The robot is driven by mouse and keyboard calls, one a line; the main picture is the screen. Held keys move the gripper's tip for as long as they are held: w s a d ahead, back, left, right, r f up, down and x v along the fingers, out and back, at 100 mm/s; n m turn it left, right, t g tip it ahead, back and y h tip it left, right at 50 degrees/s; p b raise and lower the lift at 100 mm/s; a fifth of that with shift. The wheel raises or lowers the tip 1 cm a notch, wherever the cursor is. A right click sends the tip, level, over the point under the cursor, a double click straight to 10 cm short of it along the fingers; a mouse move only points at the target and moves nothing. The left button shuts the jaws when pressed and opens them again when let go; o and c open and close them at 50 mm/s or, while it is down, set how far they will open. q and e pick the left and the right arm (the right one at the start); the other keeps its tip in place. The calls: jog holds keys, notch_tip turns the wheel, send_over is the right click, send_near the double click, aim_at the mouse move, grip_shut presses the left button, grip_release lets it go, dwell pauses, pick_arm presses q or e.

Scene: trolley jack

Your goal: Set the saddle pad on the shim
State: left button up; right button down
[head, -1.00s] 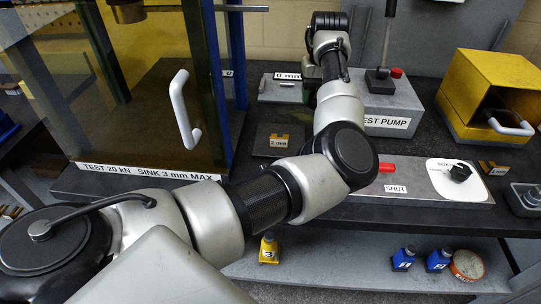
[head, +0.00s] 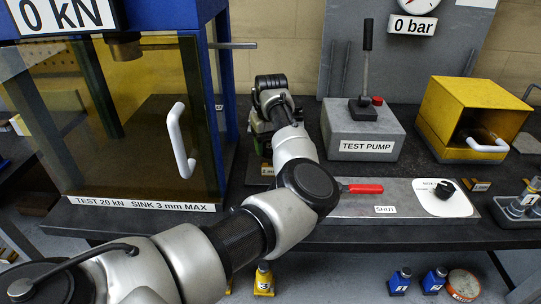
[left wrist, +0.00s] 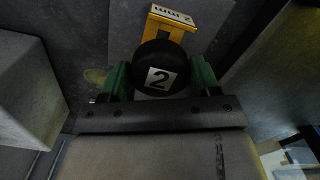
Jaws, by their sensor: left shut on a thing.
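A black round piece with a white "2" label (left wrist: 160,72), seemingly the saddle pad, sits between the green fingers of my left gripper (left wrist: 158,80) in the left wrist view. My left gripper (head: 262,132) is shut on it. A yellow "2 mm" tag (left wrist: 172,20) shows just beyond the piece, on a dark flat surface. In the head view the same tag (head: 267,169) shows low beside my arm. My arm hides the held piece and most of the spot under it there. I cannot tell whether the piece touches the surface. My right gripper is not in view.
A press cabinet (head: 140,206) with a blue frame and white handle stands left. A grey test pump (head: 365,130) and a yellow box (head: 462,115) stand right. A valve plate with a red lever (head: 362,188) lies before the pump. Blue and yellow items sit below the bench.

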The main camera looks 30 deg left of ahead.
aim_at(271, 157)
pick_arm(q)
jog(key=shift+f, duration=2.1)
jog(key=shift+p, duration=0.3)
jog(key=shift+f, duration=0.3)
jog(key=o, duration=0.9)
jog(key=shift+o, duration=0.2)
jog(key=shift+r, duration=0.2)
notch_tip(271, 157, up, 12)
jog(key=shift+r+b, duration=0.15)
jog(key=shift+b, duration=0.45)
